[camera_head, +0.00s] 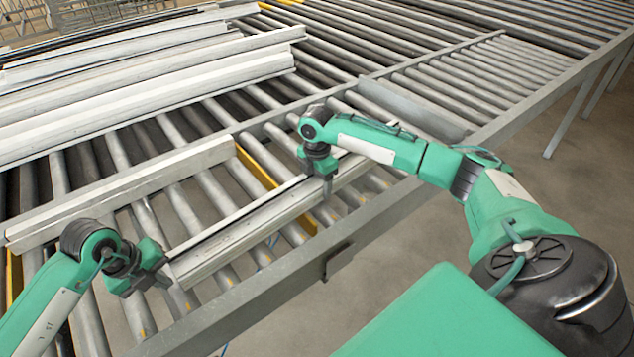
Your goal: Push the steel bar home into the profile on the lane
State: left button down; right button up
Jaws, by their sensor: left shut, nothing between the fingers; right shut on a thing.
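The pale profile (235,238) lies lengthwise on the rollers of the lane, with a dark line running along its upper side. I cannot clearly make out the steel bar apart from the profile; the left end is partly hidden by my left gripper. My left gripper (160,281) is shut and empty, right at the left end of the profile; I cannot tell whether it touches. My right gripper (327,188) points down over the right part of the profile and is shut on it, with a finger showing on the near side.
Another pale profile (120,190) lies behind, parallel to the first. Several more profiles (150,92) are stacked at the back left. A grey rail (290,290) with a bracket (338,260) edges the front of the lane. Bare rollers (480,70) stretch away at the back right.

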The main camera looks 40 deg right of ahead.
pick_arm(q)
jog(key=shift+a, duration=0.35)
pick_arm(e)
jog(key=shift+r, duration=0.1)
pick_arm(q)
jog(key=shift+r, duration=0.1)
jog(key=v, duration=0.9)
jog(key=shift+r, duration=0.4)
jog(key=shift+d, duration=0.1)
pick_arm(e)
jog(key=o, duration=1.8)
